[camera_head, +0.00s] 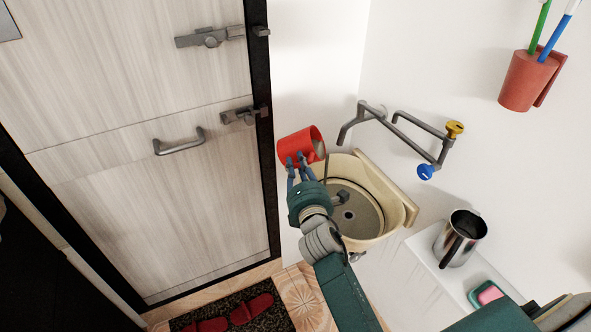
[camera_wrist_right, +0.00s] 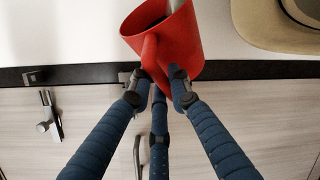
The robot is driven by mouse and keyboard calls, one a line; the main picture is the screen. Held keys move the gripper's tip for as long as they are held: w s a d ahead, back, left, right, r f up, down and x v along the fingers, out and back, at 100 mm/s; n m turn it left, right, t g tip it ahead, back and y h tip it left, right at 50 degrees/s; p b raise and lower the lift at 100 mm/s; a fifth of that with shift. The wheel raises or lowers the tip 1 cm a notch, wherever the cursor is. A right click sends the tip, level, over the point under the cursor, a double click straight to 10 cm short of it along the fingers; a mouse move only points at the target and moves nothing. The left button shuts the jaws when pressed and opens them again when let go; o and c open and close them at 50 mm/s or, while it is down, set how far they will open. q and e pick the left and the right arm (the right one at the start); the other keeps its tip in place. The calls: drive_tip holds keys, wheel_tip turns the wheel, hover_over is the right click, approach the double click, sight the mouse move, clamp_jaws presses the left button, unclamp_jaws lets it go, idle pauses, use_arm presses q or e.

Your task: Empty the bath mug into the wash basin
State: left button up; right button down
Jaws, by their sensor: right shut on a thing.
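A red mug (camera_head: 298,146) is held by my right gripper (camera_head: 300,172) at the left rim of the cream wash basin (camera_head: 392,190). The mug is tilted in the head view, with its mouth turned to the right, toward the basin. In the right wrist view the red mug (camera_wrist_right: 172,42) sits between the fingers of the gripper (camera_wrist_right: 160,85), which are shut at its handle side. Something pale shows at the mug's mouth; I cannot tell what it is. The basin's bowl has a dark drain and is partly hidden by my right arm. My left gripper is not in view.
A grey faucet (camera_head: 372,112) with yellow and blue knobs is on the wall above the basin. A metal mug (camera_head: 462,238) and a pink soap (camera_head: 487,293) are on a white shelf at right. A red toothbrush cup (camera_head: 527,80) hangs above. A wooden door (camera_head: 120,180) stands at left.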

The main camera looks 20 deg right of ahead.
drive_tip(key=shift+s+d+f+m+t+b, duration=0.15)
drive_tip(key=shift+d+f+m+t+b, duration=0.1)
drive_tip(key=shift+m+b, duration=0.45)
drive_tip(key=shift+s+d+f+m+t+b, duration=0.15)
drive_tip(key=shift+f+m+b, duration=0.2)
drive_tip(key=shift+b, duration=0.65)
drive_tip(key=shift+s+d+r+m+t+h+b, duration=0.1)
drive_tip(key=shift+s+d+m+t+h+b, duration=0.25)
drive_tip(key=shift+m+b, duration=0.6)
drive_tip(key=shift+s+d+f+m+t+h+b, duration=0.15)
drive_tip(key=shift+d+m+b, duration=0.35)
drive_tip(key=shift+m+b, duration=0.45)
drive_tip(key=shift+s+d+r+m+t+h+b, duration=0.15)
drive_tip(key=shift+s+d+m+t+b, duration=0.2)
drive_tip(key=shift+m+b, duration=0.6)
drive_tip(key=shift+w, duration=0.1)
